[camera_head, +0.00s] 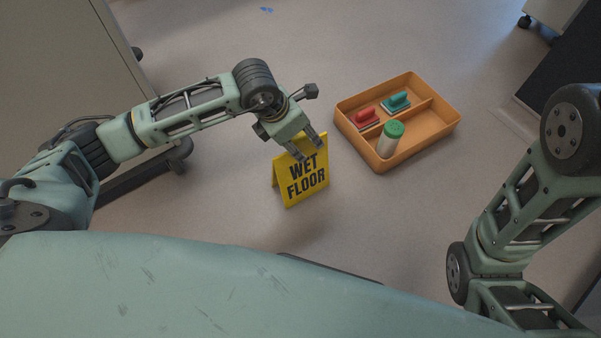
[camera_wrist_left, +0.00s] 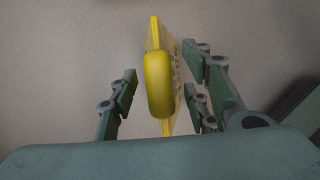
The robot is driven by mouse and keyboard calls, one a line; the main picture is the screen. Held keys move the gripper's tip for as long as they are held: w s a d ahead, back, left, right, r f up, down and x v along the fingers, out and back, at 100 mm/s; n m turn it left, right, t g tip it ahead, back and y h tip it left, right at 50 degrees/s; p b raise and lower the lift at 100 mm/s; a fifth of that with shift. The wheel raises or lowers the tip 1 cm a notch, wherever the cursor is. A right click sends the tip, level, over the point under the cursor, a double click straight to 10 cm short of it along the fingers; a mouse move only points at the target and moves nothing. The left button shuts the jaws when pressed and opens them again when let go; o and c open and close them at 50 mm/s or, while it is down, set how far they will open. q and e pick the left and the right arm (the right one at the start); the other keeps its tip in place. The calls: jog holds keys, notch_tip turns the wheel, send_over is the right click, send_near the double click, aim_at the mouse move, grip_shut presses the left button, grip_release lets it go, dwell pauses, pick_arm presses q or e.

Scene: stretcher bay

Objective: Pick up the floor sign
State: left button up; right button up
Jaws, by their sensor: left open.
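The yellow floor sign (camera_head: 304,180), marked "WET FLOOR", stands upright on the floor, folded like a tent. My left gripper (camera_head: 308,152) is over its top edge and is open. In the left wrist view the sign's yellow top (camera_wrist_left: 157,85) lies between the open fingers of the left gripper (camera_wrist_left: 165,100), with a gap on the left side; on the right the fingers are close, and I cannot tell if they touch. My right arm shows at the right of the head view, but its gripper is out of view.
A cabinet (camera_head: 60,50) stands at the upper left.

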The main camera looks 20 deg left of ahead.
pick_arm(q)
jog(key=shift+c, duration=0.5)
grip_shut()
